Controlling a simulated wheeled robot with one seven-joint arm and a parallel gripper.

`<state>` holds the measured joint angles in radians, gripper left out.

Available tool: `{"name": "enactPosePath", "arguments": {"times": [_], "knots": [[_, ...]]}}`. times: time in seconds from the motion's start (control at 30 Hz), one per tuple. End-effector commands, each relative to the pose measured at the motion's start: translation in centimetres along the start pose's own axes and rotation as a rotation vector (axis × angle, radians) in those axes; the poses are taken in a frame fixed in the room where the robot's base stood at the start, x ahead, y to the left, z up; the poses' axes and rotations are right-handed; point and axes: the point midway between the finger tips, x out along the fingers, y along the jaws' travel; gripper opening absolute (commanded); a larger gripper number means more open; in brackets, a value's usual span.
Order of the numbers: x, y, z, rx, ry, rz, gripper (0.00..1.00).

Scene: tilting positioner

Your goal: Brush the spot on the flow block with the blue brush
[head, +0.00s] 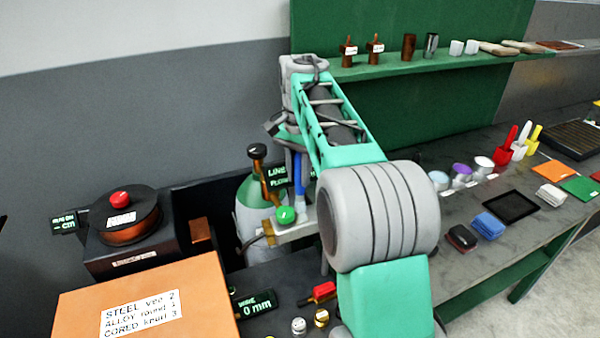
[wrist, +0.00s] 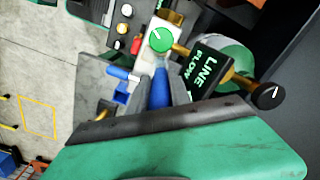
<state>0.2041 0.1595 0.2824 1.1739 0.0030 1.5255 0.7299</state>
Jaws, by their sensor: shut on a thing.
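The flow block (head: 298,232) is a pale metal block with a green knob (head: 286,215) on it. In the wrist view its green knob (wrist: 160,39) and a brass fitting (wrist: 172,16) show near the top. My gripper (head: 299,152) is above the block, shut on the blue brush (head: 299,178), whose blue handle points down toward the block. The handle (wrist: 158,88) also shows between the fingers in the wrist view. The brush tip is hard to see, so I cannot tell whether it touches the block. I cannot make out the spot.
A black-knobbed brass valve (head: 262,165) and a green gas cylinder (head: 246,205) stand close by the block. A "LINE FLOW" sign (wrist: 203,70) is beside it. An orange-brown box (head: 150,285) is at front left. The bench at right holds several cups, pads and scoops.

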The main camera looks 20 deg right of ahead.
Motion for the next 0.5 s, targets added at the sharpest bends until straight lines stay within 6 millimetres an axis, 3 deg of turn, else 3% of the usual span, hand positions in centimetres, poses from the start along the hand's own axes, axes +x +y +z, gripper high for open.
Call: {"name": "enactPosePath", "arguments": {"times": [0.5], "knots": [[0.2,1.8,1.3,0.0,0.0,0.0,0.0]]}}
